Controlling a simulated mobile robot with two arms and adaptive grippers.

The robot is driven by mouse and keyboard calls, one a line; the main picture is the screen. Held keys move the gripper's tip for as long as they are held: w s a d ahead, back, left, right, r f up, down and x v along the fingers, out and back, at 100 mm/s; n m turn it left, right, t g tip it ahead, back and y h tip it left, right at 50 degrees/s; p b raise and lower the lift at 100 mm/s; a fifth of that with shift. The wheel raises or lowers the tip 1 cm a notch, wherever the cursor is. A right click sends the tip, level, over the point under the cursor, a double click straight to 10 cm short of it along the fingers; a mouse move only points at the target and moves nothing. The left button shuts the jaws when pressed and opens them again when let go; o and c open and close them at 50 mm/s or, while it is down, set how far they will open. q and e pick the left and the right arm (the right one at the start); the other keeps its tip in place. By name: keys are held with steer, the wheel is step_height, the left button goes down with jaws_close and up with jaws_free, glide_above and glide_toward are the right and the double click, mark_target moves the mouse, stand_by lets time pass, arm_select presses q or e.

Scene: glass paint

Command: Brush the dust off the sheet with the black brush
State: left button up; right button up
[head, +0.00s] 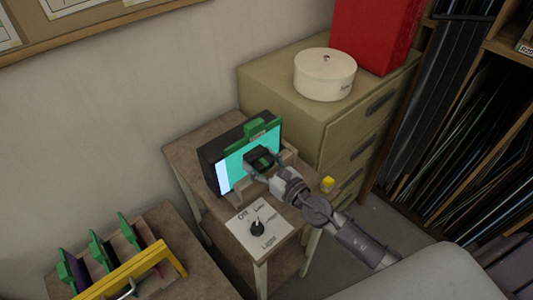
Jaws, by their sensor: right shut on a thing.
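The sheet (236,163) is a bright cyan pane standing upright against the front of a dark box, with a green clip (258,131) at its top. My right gripper (260,162) is in front of the pane's right part, shut on a small black thing that looks like the black brush (257,157). The brush overlaps the pane in the picture; I cannot tell whether it touches. The gripper and brush hide part of the pane. Dust is too small to make out. My left gripper is not in view.
A cabinet (290,120) carries a round white box (324,74). A yellow-barred rack (130,272) with green-clipped panes stands lower left.

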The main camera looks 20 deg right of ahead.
mark_target(240, 161)
steer(key=shift+s+a+p, duration=0.3)
steer(key=shift+a+p, duration=0.05)
steer(key=shift+a, duration=0.5)
steer(key=shift+s+a+p, duration=0.2)
steer(key=shift+s+a, duration=0.05)
steer(key=shift+a, duration=0.3)
steer(key=shift+s+a+p, duration=0.15)
steer(key=shift+s+a, duration=0.05)
steer(key=shift+a, duration=0.3)
steer(key=shift+d, duration=0.1)
steer(key=shift+s+d+f, duration=0.15)
steer(key=shift+s, duration=0.15)
steer(key=shift+b+v, duration=0.75)
steer(key=shift+v, duration=1.95)
